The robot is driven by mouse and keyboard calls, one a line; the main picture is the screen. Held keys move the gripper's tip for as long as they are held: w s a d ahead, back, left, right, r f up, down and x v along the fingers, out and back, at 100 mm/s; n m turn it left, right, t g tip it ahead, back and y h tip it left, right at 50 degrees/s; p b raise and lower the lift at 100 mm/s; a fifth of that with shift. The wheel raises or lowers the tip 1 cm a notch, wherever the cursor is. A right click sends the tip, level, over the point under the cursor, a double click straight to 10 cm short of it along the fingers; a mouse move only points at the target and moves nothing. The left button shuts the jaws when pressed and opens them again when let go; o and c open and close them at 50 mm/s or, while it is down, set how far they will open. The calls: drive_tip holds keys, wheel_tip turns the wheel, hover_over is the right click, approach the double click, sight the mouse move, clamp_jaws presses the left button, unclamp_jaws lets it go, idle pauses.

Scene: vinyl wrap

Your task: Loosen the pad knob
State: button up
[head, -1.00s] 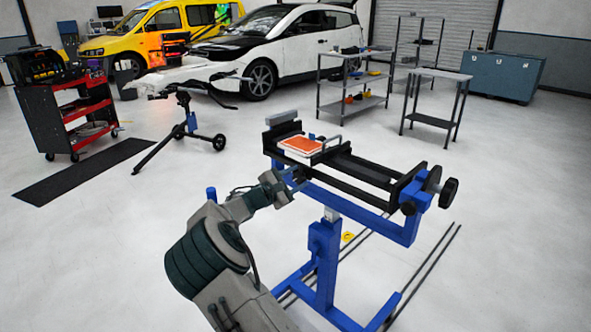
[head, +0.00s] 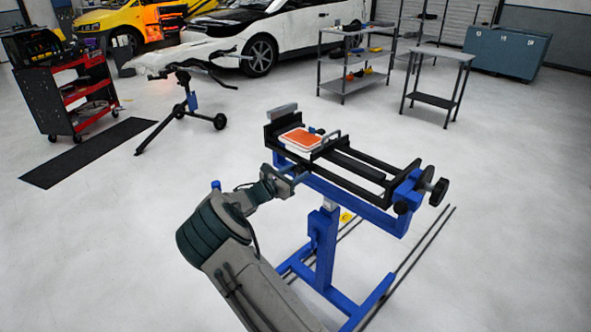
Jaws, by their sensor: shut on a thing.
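A blue-and-black clamping stand (head: 322,232) stands in front of me. An orange-and-white pad (head: 300,139) lies on its left end, beside a grey bent handle (head: 328,143) and a small blue part. My gripper (head: 294,177) is at the near side of the stand's left end, just below the pad. It is shut on what seems to be the pad knob, which my gripper hides. How far the knob is turned cannot be told. Two black knobs (head: 438,191) show at the stand's right end, apart from my gripper.
Two dark rails (head: 425,255) lie on the floor right of the stand's foot. A tripod stand (head: 187,105) and a red tool cart (head: 75,95) are at the left. A shelf rack (head: 345,78) and a small table (head: 438,53) stand behind.

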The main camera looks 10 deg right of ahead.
idle(0.4)
drive_tip(key=o, duration=1)
drive_tip(key=v, duration=1.3)
drive_tip(key=shift+s+a+b, duration=0.2)
drive_tip(key=shift+a+b, duration=0.1)
drive_tip(key=shift+a, duration=0.05)
